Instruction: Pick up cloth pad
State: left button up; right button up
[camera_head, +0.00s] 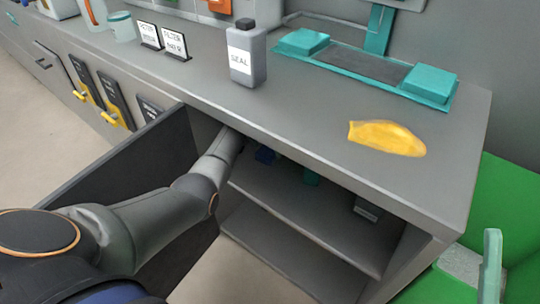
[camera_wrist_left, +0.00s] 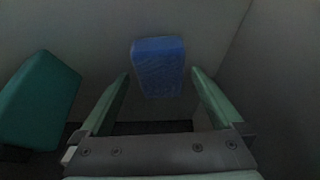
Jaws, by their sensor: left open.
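A blue block-like pad (camera_wrist_left: 158,66), which may be the cloth pad, stands in the dim cupboard in the left wrist view. My left gripper (camera_wrist_left: 160,75) is open, with one finger to each side of the pad in the picture. I cannot tell whether the pad is between the fingers or beyond them. In the head view my left forearm reaches into the cupboard and the fingers are hidden.
A teal block (camera_wrist_left: 40,100) stands left of the pad, close to the left finger. The open cupboard door (camera_head: 125,165) is beside my left arm. On the counter (camera_head: 300,125) are a grey SEAL bottle (camera_head: 247,55) and a yellow cloth-like piece (camera_head: 387,137). Shelves (camera_head: 315,215) lie below.

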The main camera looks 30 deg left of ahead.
pick_arm(q)
jog(key=shift+w+f+b, duration=0.15)
jog(key=shift+w+b, duration=0.55)
jog(key=shift+w, duration=0.3)
jog(key=shift+w+f+b, duration=0.3)
jog(key=shift+f+b, duration=0.15)
jog(key=shift+b, duration=0.15)
pick_arm(e)
jog(key=f, duration=0.3)
jog(key=shift+w+a+f, duration=0.1)
jog(key=shift+a+f, duration=0.2)
jog(key=shift+f, duration=0.05)
pick_arm(q)
jog(key=shift+f, duration=0.2)
jog(key=c, duration=1.2)
jog(key=shift+r, duration=0.1)
